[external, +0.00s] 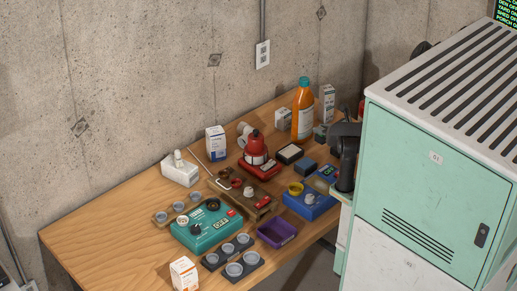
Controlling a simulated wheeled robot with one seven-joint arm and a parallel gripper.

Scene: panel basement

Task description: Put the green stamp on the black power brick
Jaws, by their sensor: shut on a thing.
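My dark gripper (345,165) is at the right end of the wooden table, beside the mint-green cabinet, which hides part of my arm. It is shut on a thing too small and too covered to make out. I cannot pick out the green stamp anywhere in this view. A black block with a pale top (289,153) lies on the table left of my gripper, apart from it; it may be the black power brick, but I cannot be sure.
The wooden table (100,228) is crowded: a teal box (206,234), blue box (309,205), purple tray (277,233), red device (257,158), dark blue block (305,165) and orange bottle (302,112). The mint-green cabinet (425,185) stands at right. The table's left end is clear.

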